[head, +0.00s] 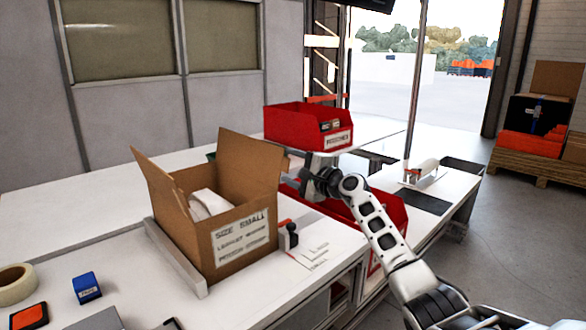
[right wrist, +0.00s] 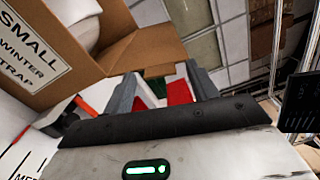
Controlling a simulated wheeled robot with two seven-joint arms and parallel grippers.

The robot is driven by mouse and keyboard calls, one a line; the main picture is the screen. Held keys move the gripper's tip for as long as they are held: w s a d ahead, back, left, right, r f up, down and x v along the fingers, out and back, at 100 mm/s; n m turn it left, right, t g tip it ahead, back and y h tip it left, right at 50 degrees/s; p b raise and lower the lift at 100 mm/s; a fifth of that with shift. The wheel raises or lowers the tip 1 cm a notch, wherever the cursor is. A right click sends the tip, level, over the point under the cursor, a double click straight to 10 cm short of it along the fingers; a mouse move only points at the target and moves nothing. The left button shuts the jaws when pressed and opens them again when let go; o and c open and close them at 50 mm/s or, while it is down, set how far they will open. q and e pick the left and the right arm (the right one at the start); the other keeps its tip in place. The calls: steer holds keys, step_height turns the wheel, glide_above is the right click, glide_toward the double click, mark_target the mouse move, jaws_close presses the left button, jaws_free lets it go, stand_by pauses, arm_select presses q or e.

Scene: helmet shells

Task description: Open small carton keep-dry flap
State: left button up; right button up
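The small carton (head: 243,243), a brown open box labelled "SIZE SMALL", stands on the white bench left of centre in the head view. Its left flap (head: 156,178) and tall back flap (head: 250,165) stand up. White contents (head: 207,203) show inside. My right gripper (head: 296,157) is at the carton's right side, near its top edge. In the right wrist view, the two grey fingers of my right gripper (right wrist: 163,82) are apart. A brown carton flap (right wrist: 146,47) juts out just beyond them; I cannot tell whether they touch it. My left gripper is not in view.
A red bin (head: 291,128) stands behind my right gripper, and another red bin (head: 390,214) is below my forearm. A red-handled tool (head: 288,236) stands at the carton's right. A tape roll (head: 15,283) and a blue box (head: 87,288) lie at the front left.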

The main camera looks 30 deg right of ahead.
steer(key=shift+s, duration=0.15)
steer(key=s+d, duration=0.2)
steer(key=s, duration=1.3)
steer(key=shift+s+d+b, duration=0.25)
steer(key=shift+b, duration=0.2)
steer(key=s+a+f+n+g, duration=0.2)
steer(key=s+a+f+n, duration=0.3)
steer(key=f, duration=0.6)
steer(key=a+f+n+g, duration=0.2)
steer(key=a+f+n, duration=0.1)
steer(key=a+f, duration=0.55)
steer(key=s+a+f+n+g, duration=0.1)
steer(key=s+a+f+n, duration=0.5)
steer(key=s+a, duration=0.2)
steer(key=s+a+f+n+g, duration=0.2)
steer(key=s+a+f+n, duration=0.4)
steer(key=s+a, duration=0.3)
steer(key=shift+a+f+n, duration=0.4)
steer(key=shift+a+n, duration=0.3)
steer(key=shift+n, duration=0.1)
steer(key=shift+s+d, duration=0.1)
